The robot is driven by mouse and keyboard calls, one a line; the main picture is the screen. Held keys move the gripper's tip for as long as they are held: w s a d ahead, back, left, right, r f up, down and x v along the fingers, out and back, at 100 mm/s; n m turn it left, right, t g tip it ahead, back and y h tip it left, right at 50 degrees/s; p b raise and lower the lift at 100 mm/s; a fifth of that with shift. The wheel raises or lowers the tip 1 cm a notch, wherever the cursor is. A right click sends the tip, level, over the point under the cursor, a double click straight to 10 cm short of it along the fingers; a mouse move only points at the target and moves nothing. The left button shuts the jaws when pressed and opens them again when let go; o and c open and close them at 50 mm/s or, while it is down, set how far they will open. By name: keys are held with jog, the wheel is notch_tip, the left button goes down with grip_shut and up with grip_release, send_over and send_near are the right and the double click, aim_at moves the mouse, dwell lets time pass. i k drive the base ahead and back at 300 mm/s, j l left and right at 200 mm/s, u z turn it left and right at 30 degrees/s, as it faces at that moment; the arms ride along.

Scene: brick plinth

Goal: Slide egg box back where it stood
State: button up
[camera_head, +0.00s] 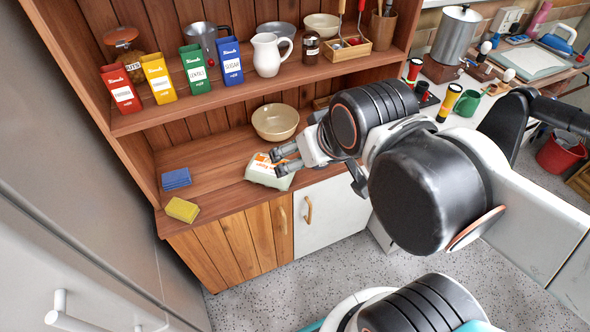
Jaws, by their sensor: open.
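The egg box (264,174) is a pale grey-green carton with an orange and white label. It sits at the front edge of the wooden cupboard top (215,155), slightly askew. My gripper (276,160) is at the right side of the egg box, with its fingers open and pointing left. The fingers overlap the box's upper right part in the picture. I cannot tell whether they touch it. My arm hides the cupboard top to the right.
A cream bowl (275,122) stands behind the egg box. A blue sponge (176,179) and a yellow sponge (182,209) lie to the left. The shelf above holds coloured cartons, a white jug (268,55) and jars. Bare wood lies between the sponges and the egg box.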

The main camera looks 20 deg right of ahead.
aim_at(260, 170)
jog(key=k+l, duration=0.3)
jog(key=k, duration=0.15)
jog(key=k+l, duration=0.3)
jog(key=k, duration=0.1)
